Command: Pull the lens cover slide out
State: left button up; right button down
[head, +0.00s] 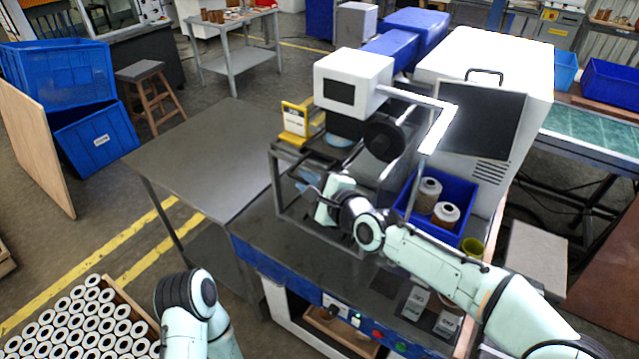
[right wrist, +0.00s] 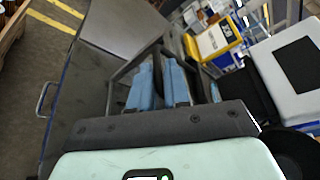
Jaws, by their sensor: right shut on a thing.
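My right gripper (head: 306,183) reaches in at the front of the machine, below and left of its white head box (head: 353,80). In the right wrist view its two blue fingers (right wrist: 159,84) are close together, shut on a thin dark piece that I take for the edge of the lens cover slide. Most of the slide is hidden by the fingers and the dark frame. The blue-rimmed lens (head: 340,141) hangs under the head box, above the gripper. My left gripper is out of the picture; only part of my left arm shows at the bottom.
A yellow holder with a white label (head: 295,120) stands beside the head. A blue bin (head: 462,190) with filter cartridges is right of the gripper. A bare grey table (head: 200,150) is at the left.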

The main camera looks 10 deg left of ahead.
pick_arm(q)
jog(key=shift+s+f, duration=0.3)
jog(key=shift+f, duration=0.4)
pick_arm(e)
jog(key=s+a, duration=0.2)
jog(key=s, duration=0.5)
jog(key=s+a, duration=0.3)
jog(key=s, duration=0.5)
jog(key=shift+s+a+f, duration=0.2)
jog(key=shift+a+f, duration=0.05)
jog(key=c, duration=1.2)
grip_release()
jog(key=shift+r, duration=0.1)
